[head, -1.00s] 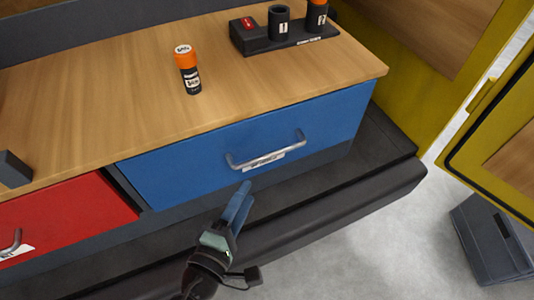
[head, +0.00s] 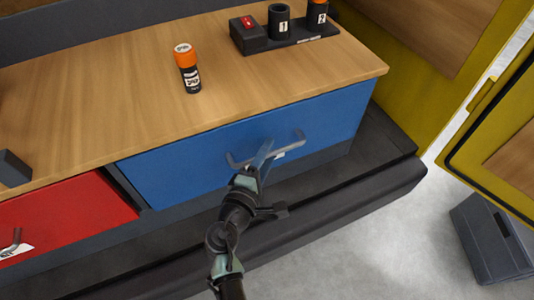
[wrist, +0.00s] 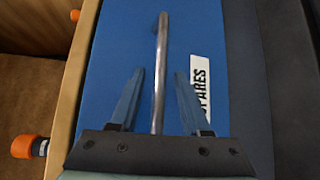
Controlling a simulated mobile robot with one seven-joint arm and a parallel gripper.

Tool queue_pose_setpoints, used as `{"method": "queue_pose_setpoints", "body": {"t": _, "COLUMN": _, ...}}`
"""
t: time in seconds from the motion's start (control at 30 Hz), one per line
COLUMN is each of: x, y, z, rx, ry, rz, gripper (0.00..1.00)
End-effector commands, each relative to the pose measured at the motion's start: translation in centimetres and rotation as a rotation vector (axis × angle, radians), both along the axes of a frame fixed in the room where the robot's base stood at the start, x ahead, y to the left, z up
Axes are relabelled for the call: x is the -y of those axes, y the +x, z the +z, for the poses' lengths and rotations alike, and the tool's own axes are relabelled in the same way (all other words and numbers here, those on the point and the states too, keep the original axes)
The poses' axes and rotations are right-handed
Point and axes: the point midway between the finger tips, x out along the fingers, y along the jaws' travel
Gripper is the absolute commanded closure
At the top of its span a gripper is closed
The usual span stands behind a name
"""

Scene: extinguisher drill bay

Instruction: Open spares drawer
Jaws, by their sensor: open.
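The spares drawer (head: 330,120) has a blue front and is shut in the bench, right of a red drawer. Its bar handle (head: 293,140) runs along the front. In the wrist view the handle (wrist: 160,60) passes between the two blue fingers of my gripper (wrist: 158,95), with a gap on each side. A white SPARES label (wrist: 200,85) sits beside the handle. In the head view my gripper (head: 264,158) is at the handle and hides its middle and part of the label. The fingers are open.
An orange-capped black canister (head: 187,70) stands on the wooden bench top (head: 110,95). A black holder (head: 285,38) with cups is at the back right. A dark ledge (head: 330,200) runs below the drawers. A yellow door frame (head: 430,60) and a grey bin (head: 490,240) are at right.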

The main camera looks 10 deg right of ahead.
Motion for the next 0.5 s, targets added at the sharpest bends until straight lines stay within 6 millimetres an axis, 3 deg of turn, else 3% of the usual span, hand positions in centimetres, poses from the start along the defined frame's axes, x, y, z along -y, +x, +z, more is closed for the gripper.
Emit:
{"method": "queue_pose_setpoints", "body": {"t": 0.17, "x": 0.01, "y": 0.00, "z": 0.02, "rx": 0.001, "ry": 0.001, "rz": 0.000, "gripper": 0.53}}
{"method": "queue_pose_setpoints", "body": {"t": 0.4, "x": -0.01, "y": -0.01, "z": 0.02, "rx": 0.001, "ry": 0.001, "rz": 0.000, "gripper": 0.96}}
{"method": "queue_pose_setpoints", "body": {"t": 0.5, "x": -0.02, "y": -0.02, "z": 0.02, "rx": 0.001, "ry": 0.001, "rz": 0.000, "gripper": 1.00}}
